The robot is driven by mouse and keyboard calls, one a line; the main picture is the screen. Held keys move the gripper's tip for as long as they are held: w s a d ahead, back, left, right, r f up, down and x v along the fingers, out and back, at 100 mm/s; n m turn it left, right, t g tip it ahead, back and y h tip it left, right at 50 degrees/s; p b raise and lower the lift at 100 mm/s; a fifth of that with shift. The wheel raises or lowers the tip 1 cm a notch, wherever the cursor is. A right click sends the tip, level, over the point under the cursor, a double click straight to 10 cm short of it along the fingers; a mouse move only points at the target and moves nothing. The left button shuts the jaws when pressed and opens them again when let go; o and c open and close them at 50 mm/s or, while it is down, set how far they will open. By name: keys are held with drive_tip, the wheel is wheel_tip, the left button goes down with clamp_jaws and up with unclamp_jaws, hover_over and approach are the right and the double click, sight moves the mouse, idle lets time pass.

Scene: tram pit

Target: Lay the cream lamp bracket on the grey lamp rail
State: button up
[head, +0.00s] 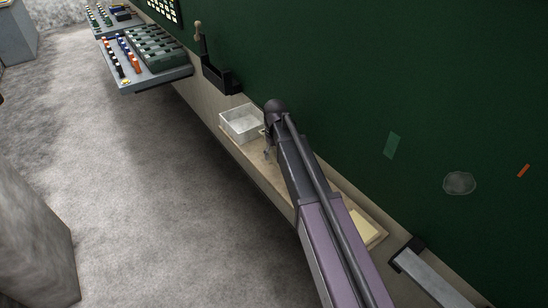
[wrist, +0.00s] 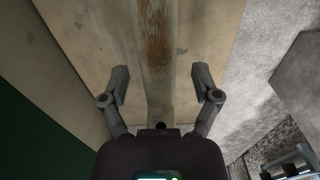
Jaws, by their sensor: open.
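A flat cream piece (head: 365,228), matching the cream lamp bracket in colour, lies on the beige ledge in the head view, partly hidden behind my arm. A grey bar with a black end (head: 438,279), which looks like the grey lamp rail, runs out of the picture at the lower right. My gripper (head: 268,153) is over the ledge beside the pale open box, mostly hidden by my arm. In the wrist view my gripper (wrist: 160,84) is open, its fingers apart. A pale strip with a brown stain (wrist: 155,45) shows beyond and between them; I cannot tell what it is.
The pale open box (head: 242,132) stands on the beige ledge (head: 268,185) along the green wall (head: 330,80). A black holder (head: 222,78) and a grey panel of coloured parts (head: 130,75) are further up. A grey block (head: 35,235) stands lower left. The floor between is clear.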

sight(275, 153)
drive_tip(key=shift+c, duration=0.2)
clamp_jaws()
drive_tip(key=shift+r, duration=0.15)
idle(0.4)
wheel_tip(275, 153, up, 3)
drive_tip(key=p, duration=0.3)
drive_tip(key=shift+r, duration=0.15)
drive_tip(key=s+d, duration=0.1)
drive_tip(key=s, duration=0.4)
drive_tip(key=s+d+r+p, duration=0.1)
drive_tip(key=s+d, duration=0.1)
drive_tip(key=s, duration=0.3)
drive_tip(key=s+d+p, duration=0.1)
drive_tip(key=s+d, duration=0.1)
drive_tip(key=s, duration=0.3)
drive_tip(key=shift+d+r, duration=0.15)
drive_tip(key=shift+r, duration=0.05)
idle(0.4)
